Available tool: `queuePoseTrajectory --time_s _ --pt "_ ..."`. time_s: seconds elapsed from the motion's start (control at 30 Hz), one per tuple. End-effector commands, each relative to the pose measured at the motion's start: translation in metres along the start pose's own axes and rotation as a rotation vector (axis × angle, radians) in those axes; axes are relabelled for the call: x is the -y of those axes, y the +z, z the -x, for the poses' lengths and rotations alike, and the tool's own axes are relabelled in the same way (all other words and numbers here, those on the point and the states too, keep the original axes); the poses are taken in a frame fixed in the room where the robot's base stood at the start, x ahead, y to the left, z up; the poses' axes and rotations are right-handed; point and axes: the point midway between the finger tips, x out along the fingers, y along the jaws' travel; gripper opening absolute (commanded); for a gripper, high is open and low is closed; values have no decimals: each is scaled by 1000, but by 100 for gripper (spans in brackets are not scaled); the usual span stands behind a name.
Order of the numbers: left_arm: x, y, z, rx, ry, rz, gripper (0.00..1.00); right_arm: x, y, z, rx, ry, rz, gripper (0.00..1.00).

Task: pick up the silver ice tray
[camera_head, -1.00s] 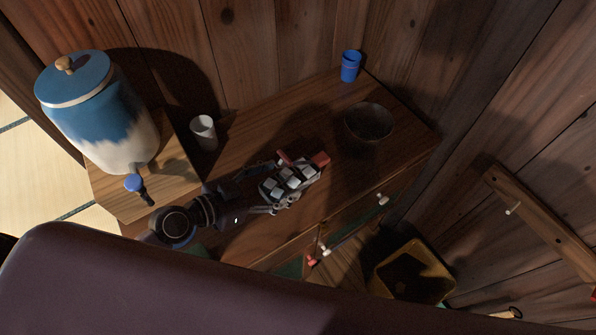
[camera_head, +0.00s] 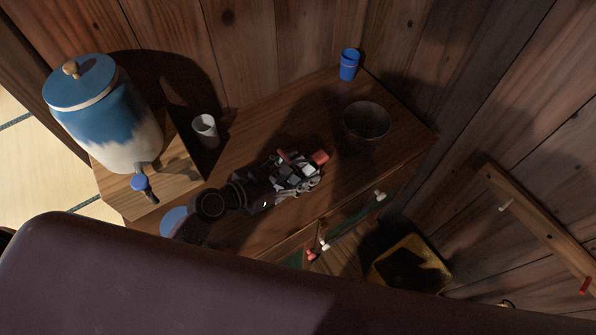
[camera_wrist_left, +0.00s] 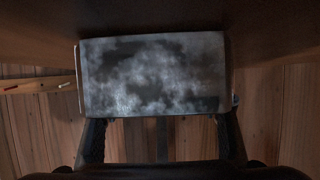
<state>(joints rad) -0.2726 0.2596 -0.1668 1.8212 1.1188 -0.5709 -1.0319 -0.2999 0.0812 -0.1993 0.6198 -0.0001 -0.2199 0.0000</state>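The silver ice tray (camera_head: 303,171) lies on the wooden cabinet top, with pale block-like parts and dark gaps. In the head view my left gripper (camera_head: 286,181) overlaps its near left part and hides much of it. In the left wrist view a mottled grey face, likely the tray (camera_wrist_left: 150,75), fills the middle. The left gripper's dark fingers (camera_wrist_left: 162,135) are spread wide, one near each side of that face, their tips at its lower edge. I cannot tell whether they press on it. My right gripper is in neither view.
A red block (camera_head: 320,157) sits just beyond the tray. A dark bowl (camera_head: 366,121) stands to its right, a blue cup (camera_head: 348,64) behind, a white cup (camera_head: 205,128) to the left. A blue-and-white dispenser (camera_head: 110,120) stands far left. A bin (camera_head: 440,264) stands below right.

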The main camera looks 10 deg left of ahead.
Motion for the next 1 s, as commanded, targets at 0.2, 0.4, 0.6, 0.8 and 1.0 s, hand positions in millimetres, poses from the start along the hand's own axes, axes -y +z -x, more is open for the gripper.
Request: queuePoseTrajectory --time_s 0.2,0.4,0.6,0.8,1.0 --pt "0 0 0 0 0 0 31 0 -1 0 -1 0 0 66" --pt "0 -1 0 -2 -1 0 12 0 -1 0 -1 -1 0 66" --pt "0 -2 0 -2 -1 0 12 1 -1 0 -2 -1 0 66" --pt "1 -12 5 -4 -1 -2 12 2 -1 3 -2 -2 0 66" --pt "1 -44 18 -6 -1 -6 12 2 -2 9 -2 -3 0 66"
